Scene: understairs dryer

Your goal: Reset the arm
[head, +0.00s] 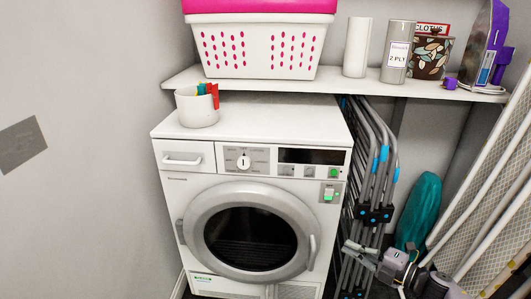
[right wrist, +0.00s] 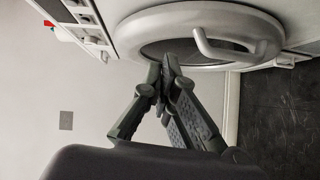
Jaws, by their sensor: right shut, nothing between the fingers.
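My right gripper (head: 352,247) is low in front of the folded rack, to the right of the dryer door. Its fingers are closed together with nothing between them, as the right wrist view (right wrist: 167,68) also shows. The white dryer (head: 163,228) stands against the wall with its round door (head: 197,217) shut. The door handle (head: 312,250) is on the door's right side. In the right wrist view the handle (right wrist: 232,57) is beyond and to the right of the fingertips, apart from them. My left gripper is not in view.
A folded grey rack (head: 385,150) and a teal object (head: 422,205) stand right of the dryer. A white cup (head: 195,110) with pegs sits on top. The shelf (head: 345,86) holds a basket (head: 262,48) and containers. Patterned boards lean at right.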

